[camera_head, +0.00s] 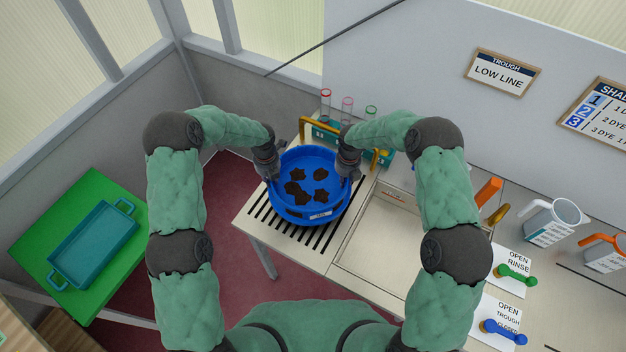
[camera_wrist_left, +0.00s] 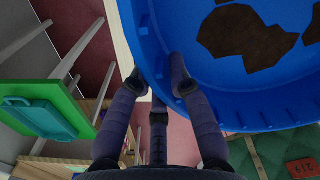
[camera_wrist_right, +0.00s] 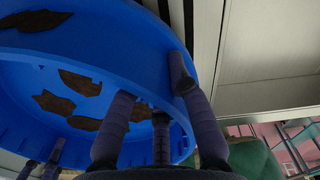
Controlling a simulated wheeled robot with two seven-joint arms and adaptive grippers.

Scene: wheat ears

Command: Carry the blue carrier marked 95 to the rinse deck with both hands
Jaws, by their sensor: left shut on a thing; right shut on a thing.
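The blue carrier (camera_head: 285,207) is a round, open tub with several dark brown patches inside. A white label (camera_head: 320,214) is on its front; its marking is too small to read. The carrier is over the slatted deck (camera_head: 262,220); I cannot tell whether it touches the slats. My left gripper (camera_head: 272,175) is shut on the carrier's left side, and my right gripper (camera_head: 347,173) on its right side. The carrier's wall also shows between the fingers in the left wrist view (camera_wrist_left: 158,45) and beside them in the right wrist view (camera_wrist_right: 110,45).
A metal trough (camera_head: 375,240) adjoins the deck on the right. A rack with a yellow handle (camera_head: 345,140) and several tubes stands behind. White jugs (camera_head: 548,222), a green lever (camera_head: 515,274) and a blue lever (camera_head: 503,331) are right. A teal tray (camera_head: 92,245) lies on a green table left.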

